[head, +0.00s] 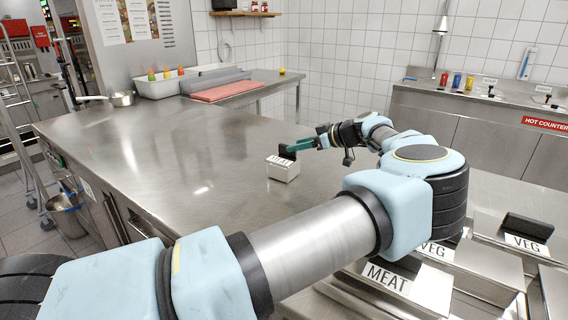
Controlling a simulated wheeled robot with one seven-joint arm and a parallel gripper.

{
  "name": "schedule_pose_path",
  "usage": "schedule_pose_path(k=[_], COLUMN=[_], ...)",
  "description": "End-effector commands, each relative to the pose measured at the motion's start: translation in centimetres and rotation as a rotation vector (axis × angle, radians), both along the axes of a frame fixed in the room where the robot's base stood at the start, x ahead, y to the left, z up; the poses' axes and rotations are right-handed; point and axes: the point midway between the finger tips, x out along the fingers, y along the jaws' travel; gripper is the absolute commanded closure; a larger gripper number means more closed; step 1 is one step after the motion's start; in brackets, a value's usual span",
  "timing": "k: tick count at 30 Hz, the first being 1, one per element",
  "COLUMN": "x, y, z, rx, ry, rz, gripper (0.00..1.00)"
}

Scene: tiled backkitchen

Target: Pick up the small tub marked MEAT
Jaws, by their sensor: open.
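A small pale metal tub (283,172) stands upright on the long steel worktop, near the middle of the head view. A label with dark letters is on its sloped upper face; the lettering is too small and partly covered to read surely. A dark block shows at the tub's top back edge. My gripper (291,149), with green fingers, is open at this top edge, reaching in from the right. I cannot tell whether the fingers touch the tub or stand around the block.
Larger steel bins marked MEAT (388,279) and VEG (526,243) stand at lower right, beyond my arm. The worktop (130,150) is clear left of the tub. A red board (222,92) and a white tray (160,88) with bottles are at the back. A hot counter (480,125) stands right.

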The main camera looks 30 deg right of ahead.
Motion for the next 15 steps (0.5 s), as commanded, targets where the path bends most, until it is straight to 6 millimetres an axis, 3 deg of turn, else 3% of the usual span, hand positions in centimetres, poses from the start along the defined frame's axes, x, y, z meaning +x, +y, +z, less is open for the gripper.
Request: schedule_pose_path(k=[9,15], x=[3.1,3.5], y=[2.1,2.4], z=[-1.1,-1.7], rx=[0.002,0.0], ry=[0.0,0.0], rz=[0.001,0.001], gripper=[0.43,0.43])
